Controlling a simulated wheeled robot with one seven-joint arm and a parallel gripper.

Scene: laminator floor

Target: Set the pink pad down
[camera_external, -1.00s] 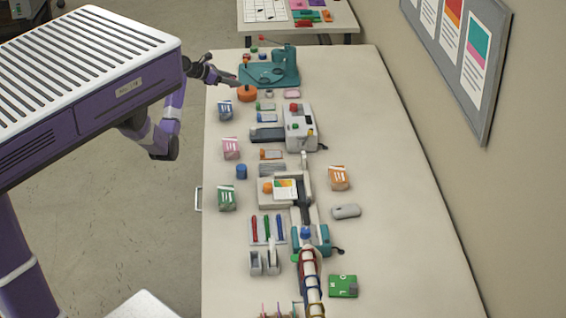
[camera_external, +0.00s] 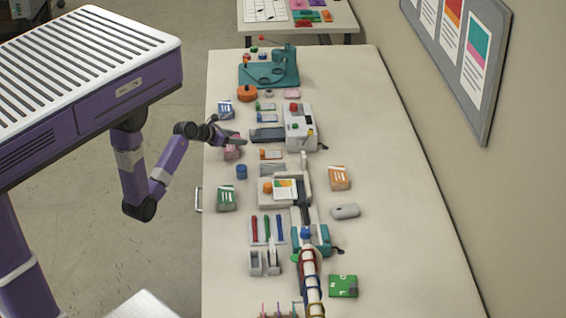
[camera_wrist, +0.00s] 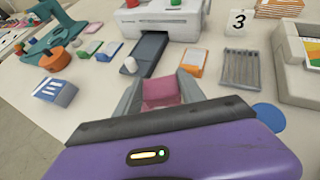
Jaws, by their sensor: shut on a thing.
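My gripper (camera_wrist: 160,94) is shut on the pink pad (camera_wrist: 161,91), which shows between the two grey fingers in the wrist view. The pad's lower part is hidden by my gripper's body. In the external view my gripper (camera_external: 238,138) is over the left edge of the long table, at a pink packet (camera_external: 231,153) that it partly covers.
A blue packet (camera_wrist: 55,91) lies left of my gripper and a blue disc (camera_wrist: 268,116) right of it. Bare tabletop lies between.

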